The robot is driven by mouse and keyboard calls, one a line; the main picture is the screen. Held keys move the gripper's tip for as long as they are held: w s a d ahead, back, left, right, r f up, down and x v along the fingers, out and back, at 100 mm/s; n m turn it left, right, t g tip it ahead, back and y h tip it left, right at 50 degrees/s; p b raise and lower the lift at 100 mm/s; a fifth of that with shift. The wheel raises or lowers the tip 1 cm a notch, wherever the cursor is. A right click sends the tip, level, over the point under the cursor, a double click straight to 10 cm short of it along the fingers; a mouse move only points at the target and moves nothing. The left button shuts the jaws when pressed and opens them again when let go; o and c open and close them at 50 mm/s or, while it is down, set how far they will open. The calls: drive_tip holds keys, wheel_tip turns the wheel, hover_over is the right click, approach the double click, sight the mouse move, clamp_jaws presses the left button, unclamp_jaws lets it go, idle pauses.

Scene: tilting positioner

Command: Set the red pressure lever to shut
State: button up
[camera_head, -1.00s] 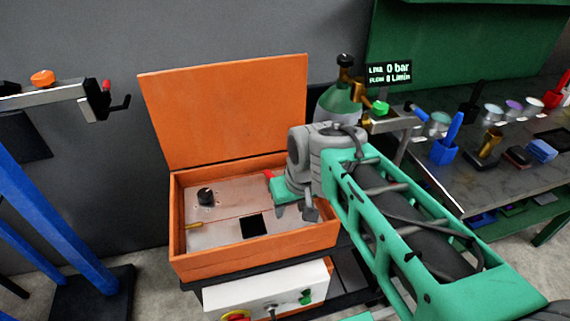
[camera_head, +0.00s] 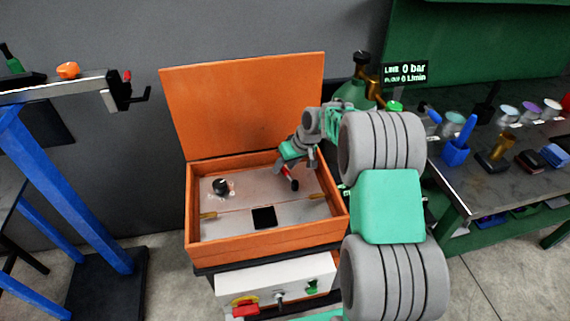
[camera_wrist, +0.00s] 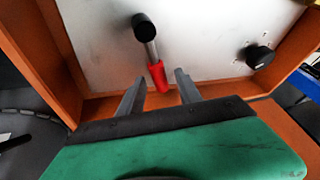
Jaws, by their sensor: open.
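The red pressure lever (camera_head: 286,170) sits on the grey panel inside the open orange box, at the right half of its rear part. In the wrist view the lever's red grip (camera_wrist: 157,76) is at the near end of a metal rod. The rod's other end is at a black round hub (camera_wrist: 144,26). My gripper (camera_head: 296,155) reaches down over the lever. In the wrist view my gripper (camera_wrist: 158,84) is open, with the red grip between its two grey fingertips. I cannot tell whether either finger touches it.
The orange box (camera_head: 265,241) has its lid raised at the back. A black knob (camera_head: 221,186) is left of the lever. A display (camera_head: 404,73) reads 0 bar and 0 L/min beside a green gas cylinder. A bench (camera_head: 485,185) with tools stands right, a blue stand (camera_head: 60,190) left.

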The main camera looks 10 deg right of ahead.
drive_tip(key=shift+c, duration=0.2)
clamp_jaws()
idle(0.3)
idle(0.9)
